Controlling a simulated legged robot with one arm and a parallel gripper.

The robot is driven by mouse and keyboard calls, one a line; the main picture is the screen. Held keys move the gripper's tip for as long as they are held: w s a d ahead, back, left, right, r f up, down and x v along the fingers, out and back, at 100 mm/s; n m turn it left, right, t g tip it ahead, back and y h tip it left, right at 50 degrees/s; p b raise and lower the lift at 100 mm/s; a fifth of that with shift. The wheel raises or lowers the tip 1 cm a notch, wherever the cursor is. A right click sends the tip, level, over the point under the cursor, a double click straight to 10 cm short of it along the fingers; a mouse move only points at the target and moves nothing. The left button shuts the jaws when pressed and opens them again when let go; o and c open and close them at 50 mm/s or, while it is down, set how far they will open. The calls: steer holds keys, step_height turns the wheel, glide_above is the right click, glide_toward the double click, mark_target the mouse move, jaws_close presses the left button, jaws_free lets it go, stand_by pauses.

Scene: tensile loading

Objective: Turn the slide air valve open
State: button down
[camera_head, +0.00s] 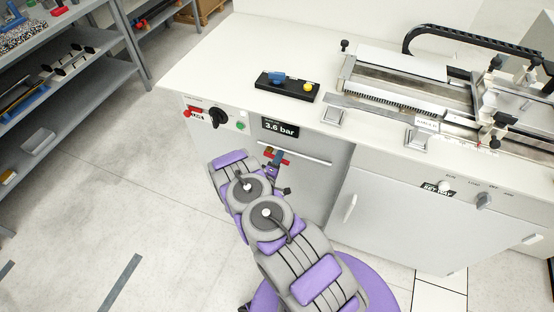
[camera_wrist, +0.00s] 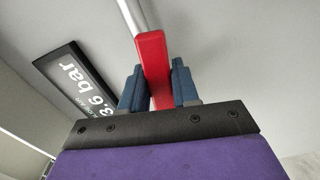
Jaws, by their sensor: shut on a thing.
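The slide air valve's red lever (camera_wrist: 152,60) stands between the two blue fingers of my gripper (camera_wrist: 157,85) in the wrist view. My gripper is shut on it, with a finger on each side. The lever's far end sticks out past the fingertips, roughly in line with a thin pale bar behind it. In the head view, my gripper (camera_head: 275,161) is at the cabinet front, below the pressure display. A small part of the red lever (camera_head: 284,160) shows there. The valve body is mostly hidden by the fingers.
A black display (camera_head: 280,128) reads 3.6 bar above my gripper; it is also at the left in the wrist view (camera_wrist: 75,85). A black rotary knob (camera_head: 217,117) sits to its left. A cabinet door handle (camera_head: 350,208) is at the right. Shelves (camera_head: 70,75) stand far left.

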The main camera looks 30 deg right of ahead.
steer(key=shift+w+a+r+n, duration=0.15)
steer(key=shift+r+n, duration=0.15)
steer(key=shift+n, duration=0.7)
steer(key=c, duration=1)
jaws_free()
steer(key=shift+a, duration=0.1)
steer(key=shift+o, duration=0.4)
steer(key=p+v, duration=0.2)
steer(key=v, duration=1.5)
steer(key=shift+a, duration=0.15)
